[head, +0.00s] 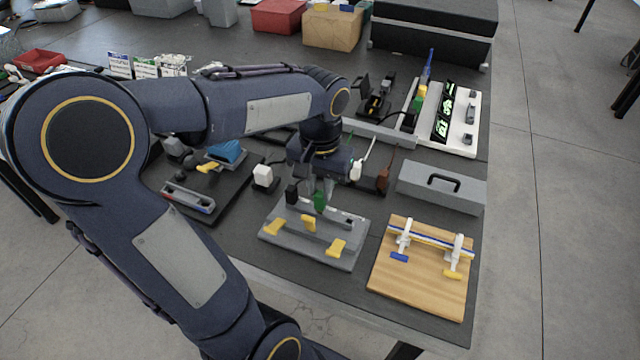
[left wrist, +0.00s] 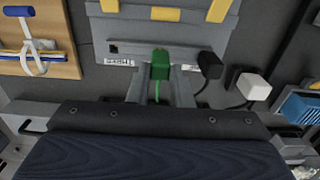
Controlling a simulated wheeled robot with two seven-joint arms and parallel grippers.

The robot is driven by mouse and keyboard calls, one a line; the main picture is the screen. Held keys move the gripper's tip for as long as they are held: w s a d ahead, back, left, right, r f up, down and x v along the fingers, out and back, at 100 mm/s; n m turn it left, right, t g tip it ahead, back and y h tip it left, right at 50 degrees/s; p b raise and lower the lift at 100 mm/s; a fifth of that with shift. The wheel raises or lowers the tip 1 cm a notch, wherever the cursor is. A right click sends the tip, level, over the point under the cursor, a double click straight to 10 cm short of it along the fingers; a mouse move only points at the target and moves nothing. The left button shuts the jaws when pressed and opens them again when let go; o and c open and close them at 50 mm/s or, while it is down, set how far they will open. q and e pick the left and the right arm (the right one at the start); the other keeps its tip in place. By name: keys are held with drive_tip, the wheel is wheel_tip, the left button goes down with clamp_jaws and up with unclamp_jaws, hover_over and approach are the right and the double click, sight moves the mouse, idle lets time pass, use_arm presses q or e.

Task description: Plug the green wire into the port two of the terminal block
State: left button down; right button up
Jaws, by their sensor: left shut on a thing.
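The terminal block is a grey plate (head: 287,245) with a raised grey bar and yellow clamps, near the table's front edge. It also shows at the top of the left wrist view (left wrist: 190,35), with a small dark port left of the green plug and printed labels. The green wire's plug (head: 320,201) is at the bar; in the left wrist view the green plug (left wrist: 160,65) overlaps the bar's edge. I cannot tell whether it sits in a port. My left gripper (head: 313,192) is shut on the green plug. My right gripper is not in view.
A black plug (head: 292,194) is at the bar's left end, and a white plug (head: 262,177) lies behind. A wooden board (head: 415,280) with blue and yellow clamps is to the right. A grey box with a handle (head: 440,188) stands behind that board.

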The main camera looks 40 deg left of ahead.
sight(320, 194)
use_arm(q)
drive_tip(key=shift+f+b, duration=0.35)
drive_tip(key=shift+f, duration=0.25)
drive_tip(key=c, duration=1.2)
unclamp_jaws()
drive_tip(key=shift+c, duration=0.2)
wheel_tip(320, 194, up, 8)
drive_tip(key=shift+f+p, duration=0.1)
drive_tip(key=shift+p, duration=0.7)
drive_tip(key=s+d+r+m+t+h+p, duration=0.2)
drive_tip(key=s+d+t+p, duration=0.3)
drive_tip(key=s+d+p, duration=0.3)
drive_tip(key=s+d+r+h, duration=0.1)
drive_tip(key=s+d, duration=0.1)
drive_tip(key=shift+s+d+t+h+p, duration=0.15)
drive_tip(key=shift+d+t+h+p, duration=0.15)
drive_tip(key=shift+d+h+p, duration=0.1)
